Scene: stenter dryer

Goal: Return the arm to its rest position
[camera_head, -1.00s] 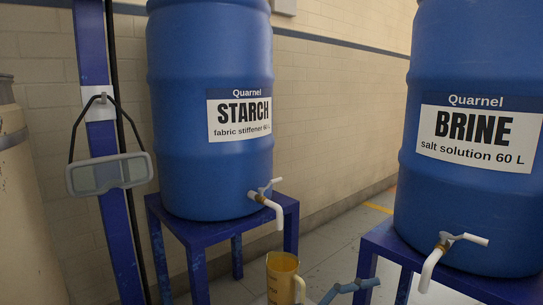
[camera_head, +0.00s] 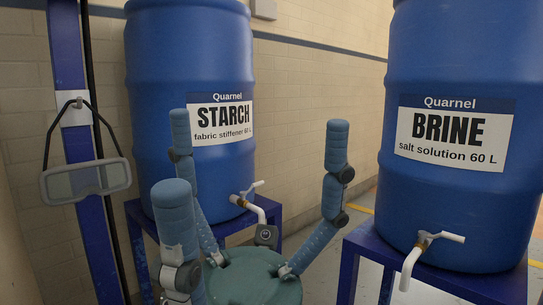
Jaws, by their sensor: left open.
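My left gripper (camera_head: 250,155) is in the lower middle of the head view, large and close to the camera. Its blue-grey fingers are spread wide and point upward from a round green-grey palm (camera_head: 255,278). It is open and nothing shows between the fingers. It covers part of the starch barrel (camera_head: 190,50) and its stand. The rest of my left arm is hidden below the palm. My right gripper is not in view.
The blue starch barrel and the blue brine barrel (camera_head: 455,55) stand on blue stands, with white-handled taps (camera_head: 428,243) at the front. Grey goggles (camera_head: 87,181) hang on a blue post (camera_head: 66,60) at left. A tiled wall (camera_head: 310,90) runs behind.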

